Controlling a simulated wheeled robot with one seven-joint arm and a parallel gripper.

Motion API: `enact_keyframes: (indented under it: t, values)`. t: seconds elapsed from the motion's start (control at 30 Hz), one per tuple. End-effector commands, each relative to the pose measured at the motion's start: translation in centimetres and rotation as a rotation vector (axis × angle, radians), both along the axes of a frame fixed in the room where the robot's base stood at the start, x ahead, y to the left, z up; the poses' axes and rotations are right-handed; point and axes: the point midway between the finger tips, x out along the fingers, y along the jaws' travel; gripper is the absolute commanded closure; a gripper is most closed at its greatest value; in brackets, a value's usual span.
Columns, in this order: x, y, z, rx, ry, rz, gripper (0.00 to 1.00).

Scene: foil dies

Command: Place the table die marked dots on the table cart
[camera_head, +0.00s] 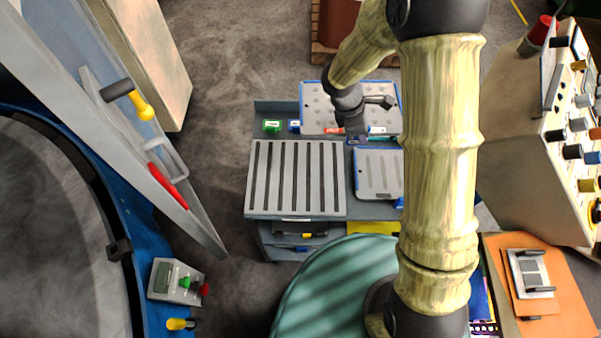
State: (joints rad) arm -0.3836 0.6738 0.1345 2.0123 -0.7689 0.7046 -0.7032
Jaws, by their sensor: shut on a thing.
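The die marked dots (318,116) is a pale grey plate with a blue edge and round dots, at the back right of the table cart (256,207). My gripper (357,138) is at the die's near edge, partly hidden by its own wrist, and shut on this die. The die looks level. I cannot tell whether it rests on the cart or hangs just above it. My arm covers part of it.
A large die with dark bars (297,178) covers the cart's left. A smaller blue-edged die with bars (379,185) lies at its right, partly behind my arm. A control panel (540,150) stands at right. A teal round surface (330,290) is in front.

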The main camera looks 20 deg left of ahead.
Motion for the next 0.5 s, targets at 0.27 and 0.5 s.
enact_keyframes:
  t: [0.27, 0.5]
  values:
    - [0.1, 0.2, 0.0, 0.001, -0.004, 0.0, 1.0]
    - [-0.8, 1.8, -1.7, -0.007, -0.013, -0.004, 1.0]
